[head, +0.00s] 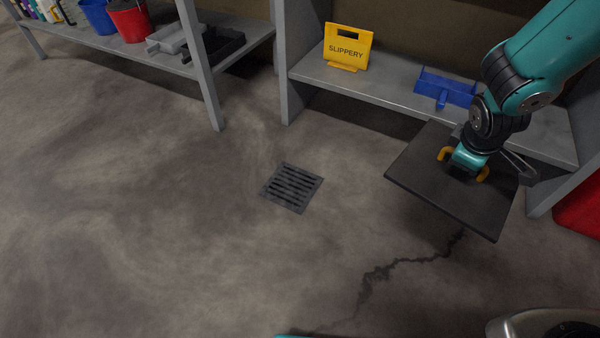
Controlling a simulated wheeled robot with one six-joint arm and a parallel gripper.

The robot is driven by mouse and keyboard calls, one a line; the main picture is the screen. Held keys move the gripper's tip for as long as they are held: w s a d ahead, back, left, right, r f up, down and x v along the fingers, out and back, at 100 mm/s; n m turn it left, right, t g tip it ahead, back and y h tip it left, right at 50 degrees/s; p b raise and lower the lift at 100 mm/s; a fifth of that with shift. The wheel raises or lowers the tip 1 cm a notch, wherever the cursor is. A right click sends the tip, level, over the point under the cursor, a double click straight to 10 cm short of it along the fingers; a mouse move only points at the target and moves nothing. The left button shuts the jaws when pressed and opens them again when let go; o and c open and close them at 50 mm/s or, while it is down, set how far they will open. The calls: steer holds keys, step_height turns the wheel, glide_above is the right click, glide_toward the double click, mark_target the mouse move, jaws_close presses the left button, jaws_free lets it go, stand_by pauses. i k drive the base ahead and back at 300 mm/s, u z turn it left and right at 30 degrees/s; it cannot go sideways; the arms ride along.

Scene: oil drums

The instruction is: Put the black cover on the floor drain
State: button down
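The black cover (420,172) is a flat square plate in the right part of the head view, with a yellow-orange handle (483,174) on top. My gripper (466,164) comes down from the upper right and appears shut on the middle of this handle; its fingertips are partly hidden. The cover hangs roughly level above the floor, slightly turned, in front of the right shelf. The floor drain (291,188) is a dark square slotted grate in the floor near the picture's middle, left of the cover and apart from it. It is uncovered.
The right shelf (390,93) holds a yellow SLIPPERY sign (347,47) and a blue dustpan-like thing (446,88). The left shelf (165,62) holds buckets and trays. A red object (580,205) stands at the right edge. The floor around the drain is clear; a crack (385,270) runs nearby.

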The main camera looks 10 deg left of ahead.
mark_target(291, 186)
steer(key=i, duration=1.3)
